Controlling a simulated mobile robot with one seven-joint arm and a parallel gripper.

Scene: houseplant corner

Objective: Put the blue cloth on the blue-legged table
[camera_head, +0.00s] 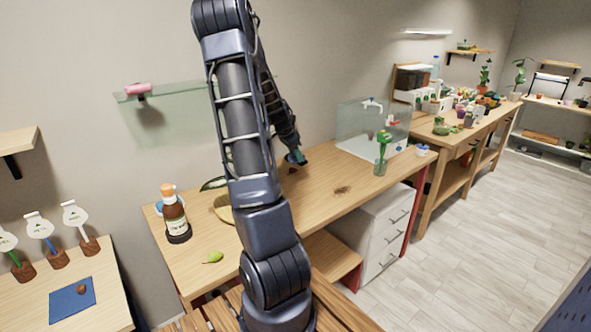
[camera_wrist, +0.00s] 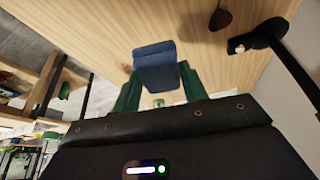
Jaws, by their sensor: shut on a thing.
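My gripper (camera_head: 296,157) is over the back of the middle wooden table (camera_head: 300,205), its fingertips small in the head view. In the wrist view its green fingers (camera_wrist: 158,84) are shut on a folded blue cloth (camera_wrist: 155,62), with wood surface beyond it. The middle table shows red legs. A flat blue piece (camera_head: 72,300) lies on the left table (camera_head: 110,310) with a small brown thing on it. No blue legs are visible on any table; the left table's legs are out of view.
A brown bottle (camera_head: 174,215) and a green pear-like thing (camera_head: 212,257) stand on the middle table's left part. A glass tank (camera_head: 365,125) and a plant in a jar (camera_head: 381,155) are at its right. A dark red thing (camera_wrist: 220,18) lies near the cloth.

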